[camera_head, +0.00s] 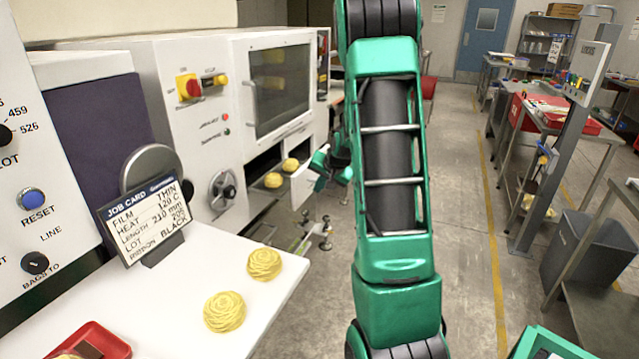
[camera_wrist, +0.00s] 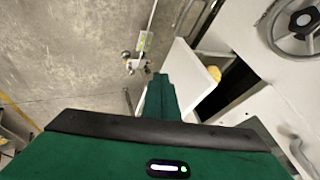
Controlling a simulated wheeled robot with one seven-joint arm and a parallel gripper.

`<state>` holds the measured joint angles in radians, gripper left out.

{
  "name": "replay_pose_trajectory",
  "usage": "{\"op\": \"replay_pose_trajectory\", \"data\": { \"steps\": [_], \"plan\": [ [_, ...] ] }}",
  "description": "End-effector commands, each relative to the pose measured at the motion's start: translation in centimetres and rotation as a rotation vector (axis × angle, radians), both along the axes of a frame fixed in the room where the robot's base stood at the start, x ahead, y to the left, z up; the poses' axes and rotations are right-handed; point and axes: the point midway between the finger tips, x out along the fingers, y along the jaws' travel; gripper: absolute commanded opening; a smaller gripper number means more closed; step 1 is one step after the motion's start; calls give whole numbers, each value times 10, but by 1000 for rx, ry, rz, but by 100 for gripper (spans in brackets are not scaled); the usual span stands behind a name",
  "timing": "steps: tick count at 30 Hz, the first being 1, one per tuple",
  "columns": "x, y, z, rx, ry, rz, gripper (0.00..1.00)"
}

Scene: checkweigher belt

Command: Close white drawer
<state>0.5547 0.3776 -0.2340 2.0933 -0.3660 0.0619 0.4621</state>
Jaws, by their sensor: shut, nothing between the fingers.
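The white drawer (camera_head: 304,183) is pulled out from the white machine, below its window door, in the head view. Yellow pasta-like nests (camera_head: 273,180) show at its opening. My green gripper (camera_head: 319,172) is just right of the drawer's front, partly hidden by my own arm. In the wrist view the shut gripper fingers (camera_wrist: 160,84) point toward the floor side, beside the white drawer front (camera_wrist: 188,72). One yellow nest (camera_wrist: 214,73) shows behind that panel. I cannot tell whether the fingers touch the drawer. Nothing is held.
The machine's handwheel (camera_head: 222,189) is left of the drawer, and it also shows in the wrist view (camera_wrist: 299,22). A white table (camera_head: 190,300) with two nests and a job card stands in front. The grey aisle floor (camera_head: 470,240) at right is open.

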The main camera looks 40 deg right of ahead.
Motion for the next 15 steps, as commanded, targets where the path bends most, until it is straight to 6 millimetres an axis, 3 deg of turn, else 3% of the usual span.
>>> {"op": "replay_pose_trajectory", "data": {
  "steps": [7,15],
  "plan": [
    [25,-7,-36,1,2,0,0],
    [55,6,-34,-1,-1,2,0]
  ]
}}
